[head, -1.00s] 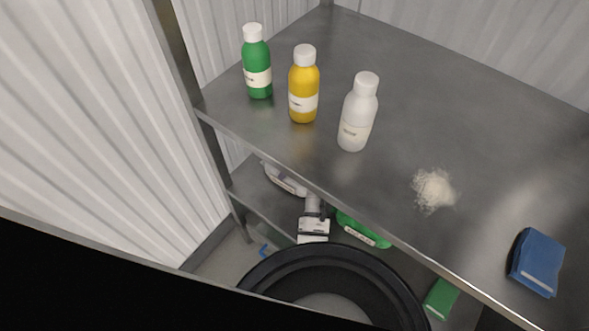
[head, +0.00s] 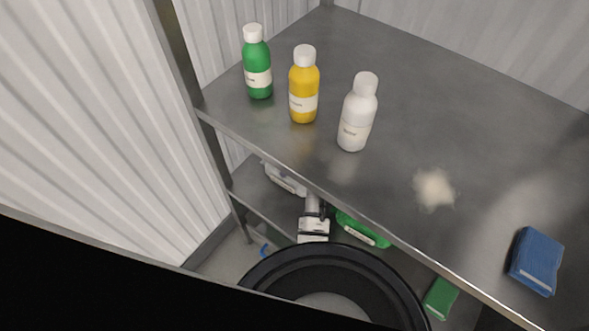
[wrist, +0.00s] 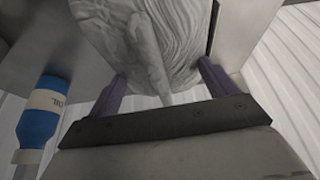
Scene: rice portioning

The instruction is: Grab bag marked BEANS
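In the wrist view, a whitish, wrinkled bag (wrist: 150,45) lies right ahead of my gripper (wrist: 162,70). The two purple fingers are wide apart, one at each side of the bag's near end. Whether they touch it I cannot tell. No BEANS marking is readable. In the head view, my gripper (head: 313,228) is small and low, at the lower shelf under the tabletop. A white item (head: 284,180) lies on that shelf behind it, and a green labelled item (head: 362,231) lies to its right, partly hidden by the table edge.
A green bottle (head: 257,66), a yellow bottle (head: 303,88) and a white bottle (head: 357,115) stand on the metal tabletop (head: 430,80). A pale pile (head: 434,188) and a blue packet (head: 537,262) lie there. A blue bottle (wrist: 40,125) shows left in the wrist view.

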